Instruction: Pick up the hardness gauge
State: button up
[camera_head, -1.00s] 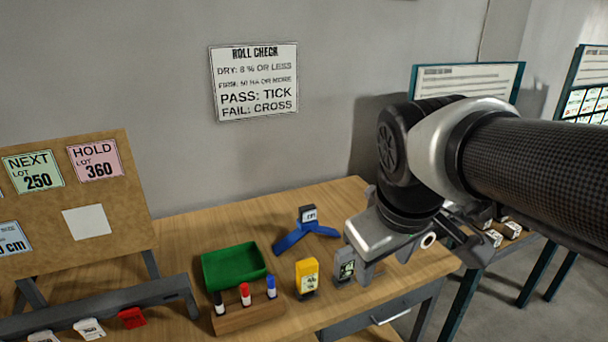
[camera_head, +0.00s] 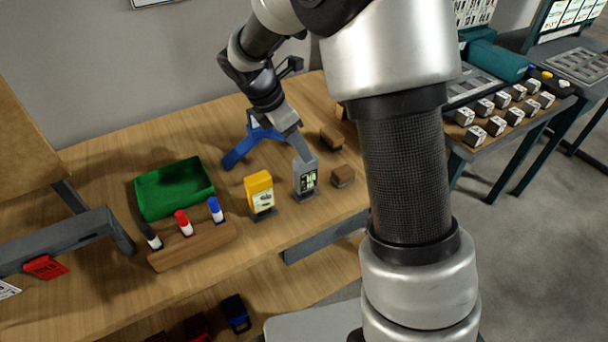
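A grey handheld device with a small dark display (camera_head: 306,179) stands upright on a dark base near the table's front edge; I take it for the hardness gauge, though its label is too small to read. A yellow device (camera_head: 260,192) stands just left of it. My gripper (camera_head: 297,145) points down at the top of the grey device and overlaps it in the picture. Its finger gap is hidden from this side, so I cannot tell whether it touches the device.
A green tray (camera_head: 174,188) and a wooden pen holder (camera_head: 195,245) with three capped markers are at left. A blue stand (camera_head: 250,145) is behind my gripper. Small brown blocks (camera_head: 343,176) lie right of the grey device.

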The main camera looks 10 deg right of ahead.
aim_at(310, 171)
jog(key=x, duration=0.6)
jog(key=shift+f+b, duration=0.15)
jog(key=shift+b, duration=0.2)
jog(key=x, duration=0.3)
jog(key=b+x, duration=0.1)
jog(key=x, duration=0.1)
jog(key=shift+s+a+f, duration=0.15)
jog(key=shift+s+f, duration=0.05)
jog(key=shift+s, duration=0.05)
grip_shut()
